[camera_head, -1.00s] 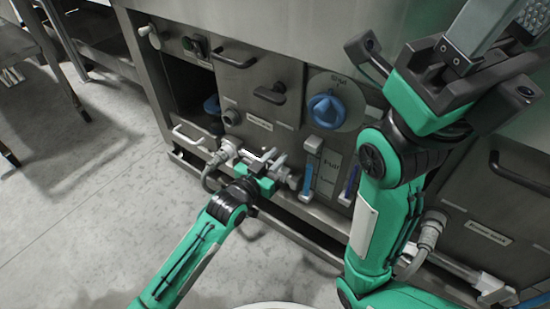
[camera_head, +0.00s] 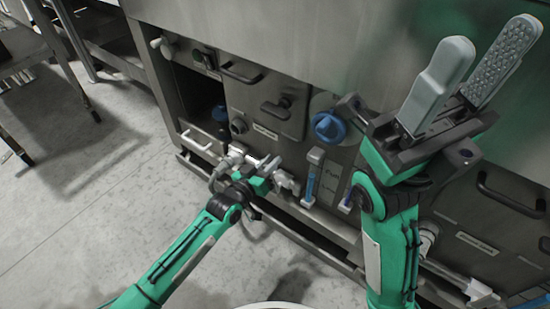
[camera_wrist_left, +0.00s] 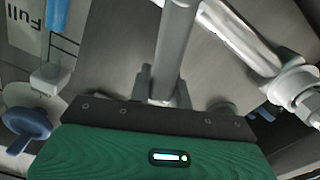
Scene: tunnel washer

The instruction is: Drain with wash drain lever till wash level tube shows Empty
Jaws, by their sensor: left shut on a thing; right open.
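My left gripper (camera_head: 272,166) is low at the front of the washer, shut on a grey metal lever among the pipe fittings. In the left wrist view the lever (camera_wrist_left: 176,45) runs up from between the fingers (camera_wrist_left: 164,88). I take it for the wash drain lever; its label is not readable. Just right of it in the head view is a level tube (camera_head: 311,180) with blue in it, beside a panel lettered "Full". The tube also shows in the left wrist view (camera_wrist_left: 57,14). My right gripper (camera_head: 490,50) is raised, open and empty.
A blue knob (camera_head: 328,127) sits above the tube. A second blue tube (camera_head: 348,194) is partly hidden by my right arm. Handles (camera_head: 241,72) and a lower rail (camera_head: 300,222) project from the washer front.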

